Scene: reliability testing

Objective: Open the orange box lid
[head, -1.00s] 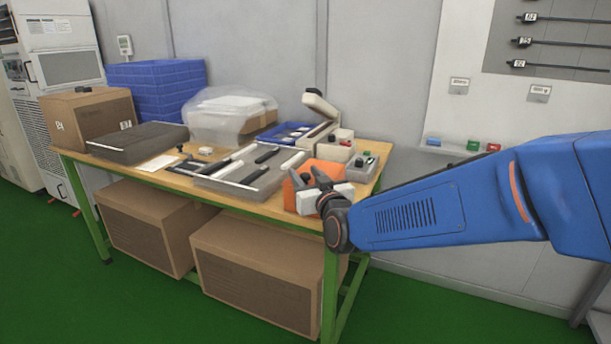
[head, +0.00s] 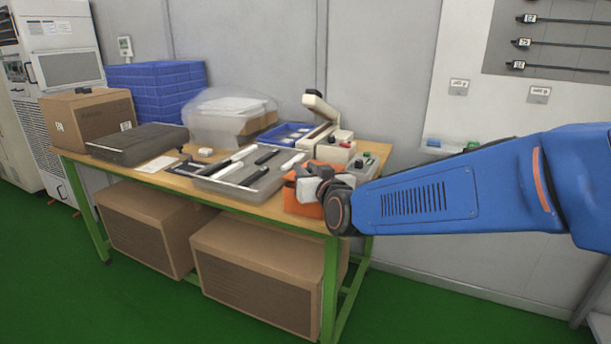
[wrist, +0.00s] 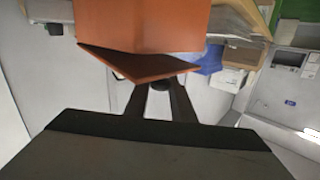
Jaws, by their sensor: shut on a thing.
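The orange box (head: 297,207) stands at the front right corner of the table, partly hidden behind my gripper (head: 306,183). In the wrist view, the box body (wrist: 150,25) fills the top middle. Its orange lid (wrist: 135,63) shows as a thin panel tilted at an angle to the body, with a wedge-shaped gap between them. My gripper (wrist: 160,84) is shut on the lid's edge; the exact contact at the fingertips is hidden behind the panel.
A grey tray (head: 240,187) with black-handled tools lies left of the box. A beige device with a raised arm (head: 322,106) and a small grey button box (head: 364,168) stand behind it. Cardboard boxes (head: 262,268) sit under the table.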

